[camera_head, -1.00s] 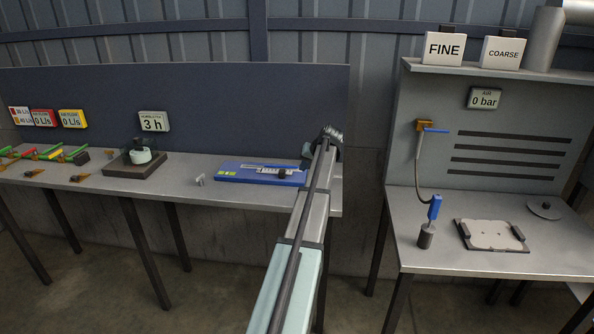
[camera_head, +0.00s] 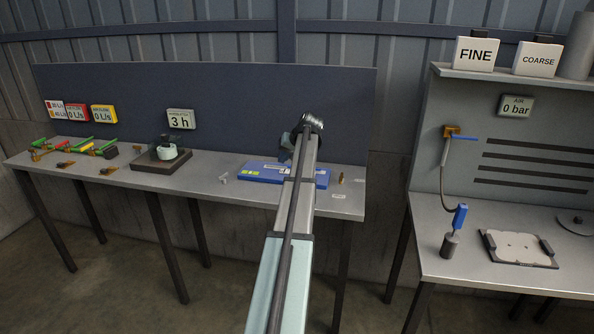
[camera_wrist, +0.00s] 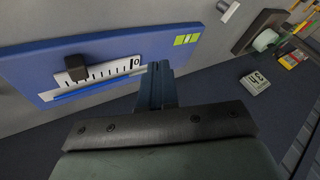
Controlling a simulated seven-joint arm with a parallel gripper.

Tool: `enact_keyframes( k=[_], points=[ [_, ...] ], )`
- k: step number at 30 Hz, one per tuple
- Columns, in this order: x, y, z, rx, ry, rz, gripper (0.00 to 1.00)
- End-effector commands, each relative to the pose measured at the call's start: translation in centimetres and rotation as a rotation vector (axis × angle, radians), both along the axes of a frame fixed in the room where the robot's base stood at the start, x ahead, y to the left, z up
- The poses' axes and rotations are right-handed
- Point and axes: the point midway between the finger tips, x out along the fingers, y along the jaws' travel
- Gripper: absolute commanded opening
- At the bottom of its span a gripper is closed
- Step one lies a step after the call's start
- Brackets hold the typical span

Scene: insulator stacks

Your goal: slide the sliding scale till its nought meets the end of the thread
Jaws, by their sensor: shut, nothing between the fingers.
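The blue board (camera_head: 251,174) lies on the left bench, partly hidden behind my arm in the head view. In the wrist view the board (camera_wrist: 150,38) carries a white sliding scale (camera_wrist: 106,71) with black ticks and a nought (camera_wrist: 136,62) at its right end. A dark knob (camera_wrist: 77,68) stands on the scale, left of the nought. A bright blue line (camera_wrist: 95,88) runs along below the scale; I cannot tell whether it is the thread, and its right end is near my fingers. My gripper (camera_wrist: 158,70) is shut and empty, just right of the nought, apart from the knob.
A green-yellow label (camera_wrist: 187,39) is on the board's right part in the wrist view. A small grey block (camera_head: 223,178) stands left of the board, and a small brass piece (camera_head: 341,178) right of it. A dark-based apparatus (camera_head: 160,158) stands farther left.

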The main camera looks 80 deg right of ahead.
Motion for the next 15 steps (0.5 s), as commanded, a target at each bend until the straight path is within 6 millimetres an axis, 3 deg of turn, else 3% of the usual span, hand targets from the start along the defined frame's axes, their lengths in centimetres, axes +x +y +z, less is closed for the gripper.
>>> enact_keyframes(
  k=[1, 6, 12, 15],
  points=[
    [3.0, 0.4, 0.0, 0.001, 0.0, 0.036, 0.0],
    [10.4, 1.8, -0.6, -0.007, 0.061, 0.12, 0.0],
    [16.5, 3.1, -2.1, -0.034, 0.25, 0.186, 0.0],
    [17.5, 3.1, -2.8, -0.045, 0.383, 0.168, 0.0]
  ],
)
